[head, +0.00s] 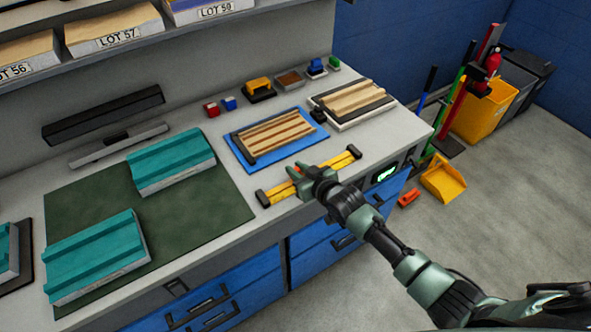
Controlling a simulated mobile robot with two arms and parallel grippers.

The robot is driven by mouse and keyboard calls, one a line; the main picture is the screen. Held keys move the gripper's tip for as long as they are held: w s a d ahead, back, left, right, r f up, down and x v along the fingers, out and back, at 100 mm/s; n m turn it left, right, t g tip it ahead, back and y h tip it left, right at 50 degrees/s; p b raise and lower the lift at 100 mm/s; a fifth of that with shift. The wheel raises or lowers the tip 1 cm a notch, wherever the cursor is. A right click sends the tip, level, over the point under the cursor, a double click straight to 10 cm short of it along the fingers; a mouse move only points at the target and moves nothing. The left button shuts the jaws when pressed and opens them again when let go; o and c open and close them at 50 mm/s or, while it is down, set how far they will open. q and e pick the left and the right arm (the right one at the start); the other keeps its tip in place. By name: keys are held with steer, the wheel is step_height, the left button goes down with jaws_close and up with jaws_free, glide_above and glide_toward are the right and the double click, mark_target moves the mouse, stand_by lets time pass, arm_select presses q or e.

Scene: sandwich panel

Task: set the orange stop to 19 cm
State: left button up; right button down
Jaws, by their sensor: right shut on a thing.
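A yellow rule (336,161) with dark end pieces lies along the front edge of the bench, right of the middle. My right gripper (299,171) reaches over it from the lower right. It is shut on the orange stop (291,172), which shows only as a small orange-red patch at the fingers, partly hidden by them. The stop sits near the middle of the rule. The scale marks are too small to read. My left gripper is not in view.
Left of the rule, teal panels (95,252) lie on a dark green mat (72,203). Behind the rule is a blue tray (238,150) with wooden strips; another striped board (350,99) lies further right. Small blocks stand at the back. A yellow dustpan (443,180) is on the floor.

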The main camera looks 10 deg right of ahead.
steer(key=c, duration=1.5)
jaws_free()
steer(key=shift+d, duration=0.15)
steer(key=shift+o, duration=1.1)
steer(key=shift+s+d+r, duration=0.1)
steer(key=shift+s, duration=0.4)
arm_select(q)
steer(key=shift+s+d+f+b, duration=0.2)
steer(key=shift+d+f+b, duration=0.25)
arm_select(e)
steer(key=v, duration=0.6)
steer(key=shift+s+d+r, duration=0.1)
steer(key=shift+s+r, duration=0.15)
steer(key=shift+s, duration=0.05)
steer(key=shift+s, duration=0.1)
